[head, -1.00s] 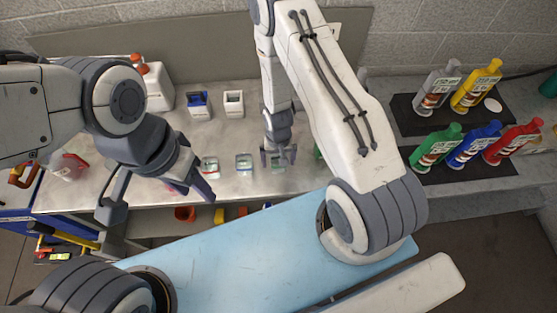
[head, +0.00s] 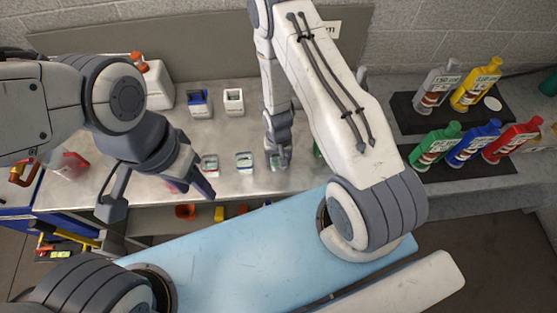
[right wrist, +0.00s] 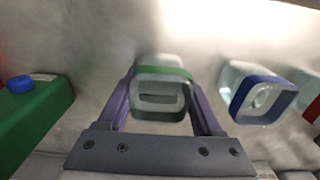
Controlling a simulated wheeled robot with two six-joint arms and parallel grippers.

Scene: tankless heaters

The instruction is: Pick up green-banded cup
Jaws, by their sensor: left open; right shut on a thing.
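The green-banded cup (right wrist: 161,95) is clear with a green band round its rim. In the right wrist view it sits between the two fingers of my right gripper (right wrist: 162,108), which is shut on it. In the head view my right gripper (head: 278,160) is at the front part of the metal bench, and the cup there is mostly hidden by it. My left gripper (head: 203,190) is open and empty near the bench's front edge, left of the right gripper.
A blue-banded cup (right wrist: 262,95) stands close beside the held cup; it also shows in the head view (head: 244,162). A red-banded cup (head: 209,165) is further left. A green bottle with a blue cap (right wrist: 35,110) lies on the other side. Several coloured bottles stand at the right.

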